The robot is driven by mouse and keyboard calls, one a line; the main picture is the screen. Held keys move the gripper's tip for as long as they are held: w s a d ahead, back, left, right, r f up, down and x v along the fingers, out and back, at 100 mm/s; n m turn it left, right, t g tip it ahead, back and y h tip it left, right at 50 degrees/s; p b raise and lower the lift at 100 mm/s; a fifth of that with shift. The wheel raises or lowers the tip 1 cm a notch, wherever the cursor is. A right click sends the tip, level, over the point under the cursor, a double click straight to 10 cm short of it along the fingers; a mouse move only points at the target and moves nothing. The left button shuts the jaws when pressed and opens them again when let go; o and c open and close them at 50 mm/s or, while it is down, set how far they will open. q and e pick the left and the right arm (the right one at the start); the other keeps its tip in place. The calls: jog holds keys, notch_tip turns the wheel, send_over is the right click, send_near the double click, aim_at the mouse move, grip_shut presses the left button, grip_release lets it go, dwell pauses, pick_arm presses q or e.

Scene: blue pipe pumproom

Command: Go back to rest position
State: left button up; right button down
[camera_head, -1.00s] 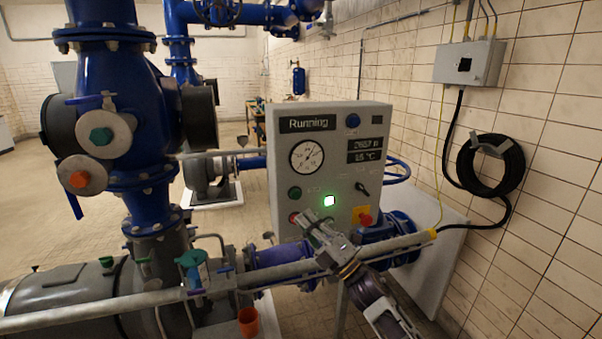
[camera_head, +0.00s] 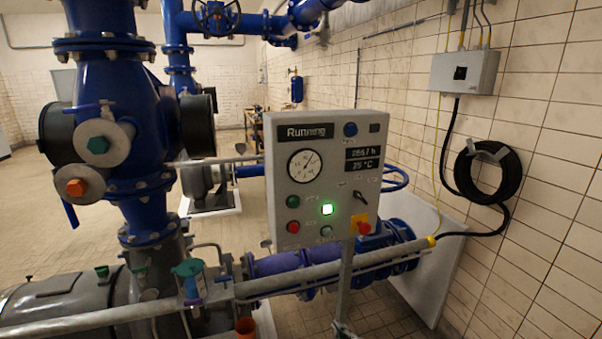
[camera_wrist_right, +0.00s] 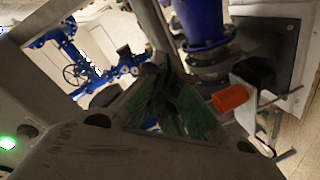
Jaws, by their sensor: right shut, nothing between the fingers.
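The rest of the right arm is out of the head view. My left gripper is in neither view. The grey control panel (camera_head: 281,184) reads "Running", and its green button (camera_head: 327,209) is lit.
Blue pipework (camera_head: 122,120) fills the left. A cable coil (camera_head: 488,170) hangs on the right tiled wall. Floor shows at the far left.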

jog(key=s+d+f+m+g+h, duration=0.2)
jog(key=s+d+f+m+g, duration=0.15)
jog(key=s+f, duration=1)
jog(key=s+d+f+m+g+h, duration=0.25)
jog(key=s+d+f+g, duration=0.2)
jog(key=s+f, duration=0.85)
jog(key=s+d+f+m+g, duration=0.1)
jog(key=s+f, duration=0.4)
jog(key=s, duration=0.5)
jog(key=s+d+f+m+g, duration=0.2)
jog(key=s+f, duration=0.4)
jog(key=s, duration=0.4)
jog(key=s+d+f+m+g, duration=0.1)
jog(key=s+f, duration=0.4)
jog(key=s, duration=0.6)
jog(key=shift+d+f+m+g+h, duration=0.15)
jog(key=shift+d+m+g+h, duration=0.4)
jog(key=shift+g, duration=0.45)
